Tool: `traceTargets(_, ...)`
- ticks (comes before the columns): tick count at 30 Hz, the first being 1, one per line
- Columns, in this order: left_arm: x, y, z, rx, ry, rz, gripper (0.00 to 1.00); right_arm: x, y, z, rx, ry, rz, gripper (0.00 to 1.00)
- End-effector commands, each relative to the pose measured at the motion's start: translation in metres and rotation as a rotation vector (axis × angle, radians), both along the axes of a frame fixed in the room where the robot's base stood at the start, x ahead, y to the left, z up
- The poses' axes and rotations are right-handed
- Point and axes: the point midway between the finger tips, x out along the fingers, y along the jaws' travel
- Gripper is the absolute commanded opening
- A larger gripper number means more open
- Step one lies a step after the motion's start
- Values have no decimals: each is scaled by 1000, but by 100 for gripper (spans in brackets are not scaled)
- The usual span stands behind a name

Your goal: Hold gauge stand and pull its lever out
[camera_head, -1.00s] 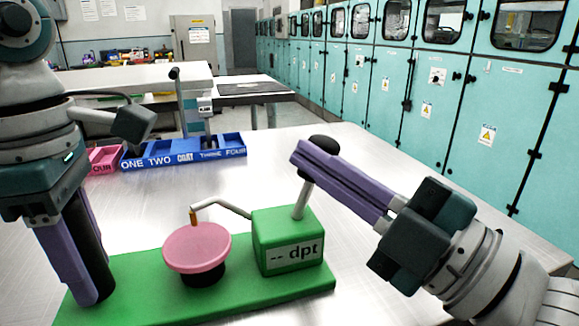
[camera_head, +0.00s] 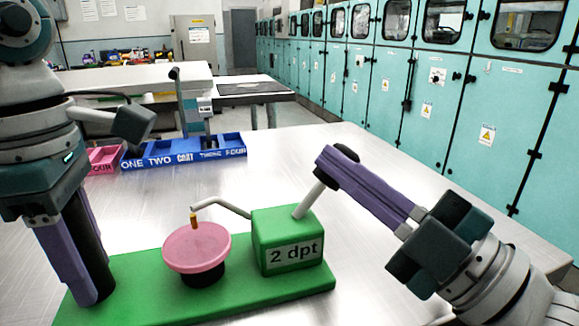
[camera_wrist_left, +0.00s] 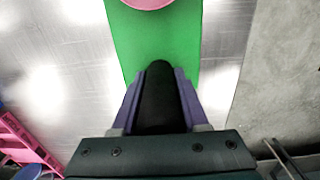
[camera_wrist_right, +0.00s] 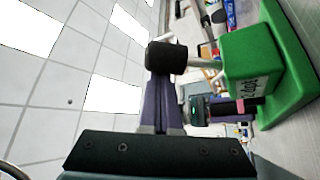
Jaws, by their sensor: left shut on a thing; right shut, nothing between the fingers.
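The gauge stand has a green base (camera_head: 220,300), a pink round plate (camera_head: 197,247) on a black foot, and a green box (camera_head: 287,240) whose label reads "2 dpt". A grey lever (camera_head: 309,200) with a black knob (camera_head: 345,153) rises from the box, tilted to the right. My left gripper (camera_head: 95,298) is shut on a black post (camera_wrist_left: 158,95) at the left end of the base. The knob also shows at the fingertips in the right wrist view (camera_wrist_right: 166,57).
Blue bins (camera_head: 190,152) with word labels and a pink bin (camera_head: 104,159) stand at the back left of the metal table (camera_head: 400,200). The table's right part is clear. Teal cabinets line the right wall.

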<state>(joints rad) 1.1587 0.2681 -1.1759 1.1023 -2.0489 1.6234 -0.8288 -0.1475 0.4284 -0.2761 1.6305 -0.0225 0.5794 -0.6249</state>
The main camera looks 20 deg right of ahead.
Motion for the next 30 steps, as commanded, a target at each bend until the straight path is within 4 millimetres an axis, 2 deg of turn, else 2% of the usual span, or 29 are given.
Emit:
traceTargets(13, 0, 0, 0, 1, 0, -2, 0, -1, 3, 2, 0, 0, 0, 0)
traceTargets(17, 0, 0, 0, 1, 0, -2, 0, -6, 14, 12, 1, -1, 1, 0)
traceTargets(20, 0, 0, 0, 1, 0, -2, 0, -11, 30, 25, 5, -2, 1, 0)
traceTargets(30, 0, 0, 0, 1, 0, -1, 0, -73, -3, -4, -2, 6, -1, 0)
